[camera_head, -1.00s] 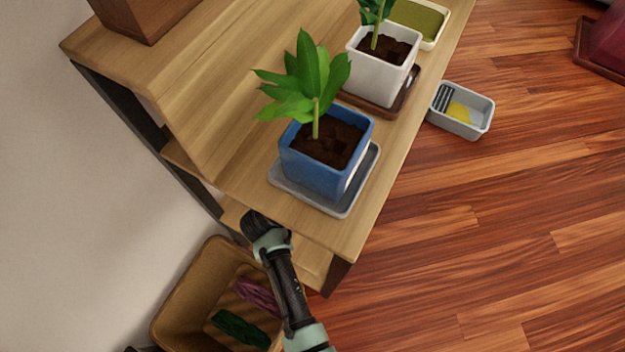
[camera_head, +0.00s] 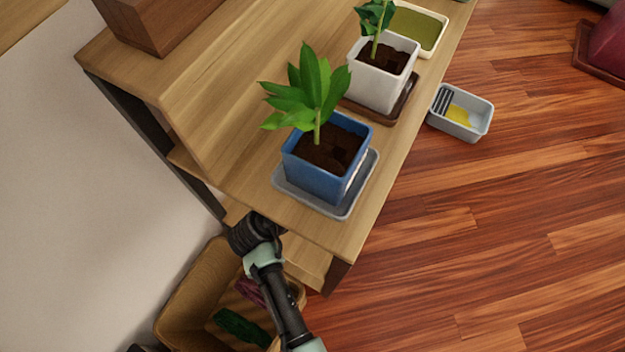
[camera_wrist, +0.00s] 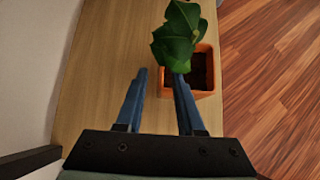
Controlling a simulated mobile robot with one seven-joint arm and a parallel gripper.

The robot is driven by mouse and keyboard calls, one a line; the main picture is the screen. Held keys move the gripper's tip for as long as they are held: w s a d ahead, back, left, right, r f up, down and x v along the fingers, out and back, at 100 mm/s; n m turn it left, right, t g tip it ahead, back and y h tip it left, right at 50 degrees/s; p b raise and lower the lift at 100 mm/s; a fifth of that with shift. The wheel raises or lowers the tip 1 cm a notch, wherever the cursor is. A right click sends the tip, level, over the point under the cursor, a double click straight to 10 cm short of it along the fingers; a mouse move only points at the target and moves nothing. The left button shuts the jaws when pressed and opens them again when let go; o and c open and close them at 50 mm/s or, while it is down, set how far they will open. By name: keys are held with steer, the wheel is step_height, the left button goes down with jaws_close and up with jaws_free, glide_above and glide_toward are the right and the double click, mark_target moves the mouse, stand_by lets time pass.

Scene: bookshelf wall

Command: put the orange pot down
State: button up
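The orange pot (camera_wrist: 206,88), holding dark soil and a green leafy plant (camera_wrist: 178,35), shows in the wrist view at the upper right of centre. It appears to rest on a wooden shelf board (camera_wrist: 112,60). My gripper (camera_wrist: 160,72) is open, with bare wood visible between its two blue fingers. The right finger overlaps the pot's left side; I cannot tell whether it touches. The left finger is clear of the pot. In the head view my arm reaches under the upper board, so the fingers and the orange pot are hidden there.
A blue pot (camera_head: 312,180) on a grey saucer (camera_head: 350,208) and a white pot (camera_head: 372,88) stand on the upper board. A basket (camera_head: 190,295) is below my arm. A grey tray (camera_head: 478,122) lies on the wooden floor. The wall is at left.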

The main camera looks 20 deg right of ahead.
steer(key=s+a+p, duration=0.1)
steer(key=s+a, duration=0.6)
steer(key=a, duration=0.3)
steer(key=shift+s+r, duration=0.25)
steer(key=shift+s, duration=0.05)
